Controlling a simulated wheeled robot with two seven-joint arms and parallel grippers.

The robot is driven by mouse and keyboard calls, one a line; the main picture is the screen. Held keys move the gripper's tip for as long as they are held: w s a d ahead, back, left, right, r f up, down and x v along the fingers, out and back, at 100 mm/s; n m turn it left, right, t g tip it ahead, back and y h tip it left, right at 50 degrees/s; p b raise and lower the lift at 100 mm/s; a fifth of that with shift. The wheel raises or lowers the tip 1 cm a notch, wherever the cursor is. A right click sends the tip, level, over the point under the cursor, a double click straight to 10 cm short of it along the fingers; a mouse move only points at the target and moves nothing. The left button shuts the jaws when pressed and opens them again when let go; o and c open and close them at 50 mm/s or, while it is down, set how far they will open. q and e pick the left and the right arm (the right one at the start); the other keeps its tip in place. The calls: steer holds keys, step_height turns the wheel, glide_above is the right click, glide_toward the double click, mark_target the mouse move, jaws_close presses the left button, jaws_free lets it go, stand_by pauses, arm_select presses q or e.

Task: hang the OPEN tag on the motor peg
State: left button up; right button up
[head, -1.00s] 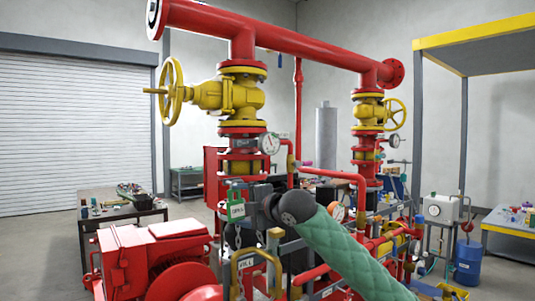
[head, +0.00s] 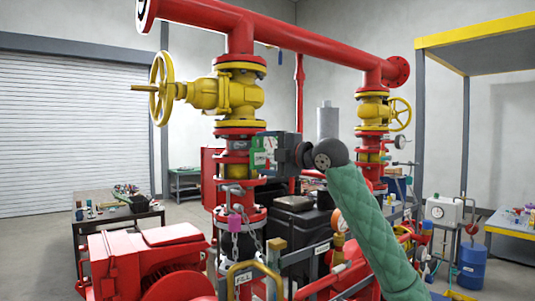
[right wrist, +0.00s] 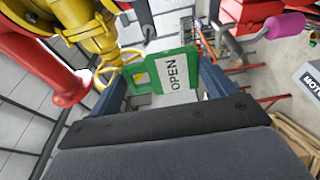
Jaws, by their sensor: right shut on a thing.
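My right gripper (head: 280,153) is shut on the green OPEN tag (head: 262,152) and holds it up in front of the left riser pipe, below the yellow valve. In the right wrist view the tag (right wrist: 174,74) sits between the dark blue fingers, its white label reading OPEN and its slotted end pointing left. The red motor (head: 150,262) stands low at the left in the head view. A grey plate lettered MOTO (right wrist: 312,80) is cut off at the right edge of the wrist view. I cannot make out the motor peg. My left gripper is not in view.
A pink padlock (head: 236,226) with a chain hangs on the skid below the tag. The yellow valve (head: 226,94) and its handwheel (head: 160,88) are above left. A black box (head: 300,225) lies below my right gripper. A workbench (head: 98,218) stands behind at the left.

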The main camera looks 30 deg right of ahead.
mark_target(264, 154)
steer(key=shift+w, duration=0.6)
steer(key=shift+w+a+p, duration=0.2)
steer(key=shift+w+p, duration=0.15)
steer(key=shift+w, duration=0.2)
steer(key=shift+w+f, duration=0.15)
steer(key=shift+w, duration=0.55)
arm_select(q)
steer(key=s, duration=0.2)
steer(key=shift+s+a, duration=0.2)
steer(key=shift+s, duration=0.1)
arm_select(e)
steer(key=shift+w+a, duration=0.1)
steer(key=shift+w, duration=0.15)
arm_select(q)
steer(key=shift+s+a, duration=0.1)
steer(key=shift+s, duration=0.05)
arm_select(e)
steer(key=shift+d, duration=0.2)
arm_select(q)
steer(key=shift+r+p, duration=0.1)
steer(key=shift+p, duration=0.2)
arm_select(e)
steer(key=shift+w, duration=0.15)
steer(key=shift+w+a, duration=0.1)
steer(key=shift+w, duration=0.25)
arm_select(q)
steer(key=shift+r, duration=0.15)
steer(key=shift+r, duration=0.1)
arm_select(e)
steer(key=shift+w, duration=0.3)
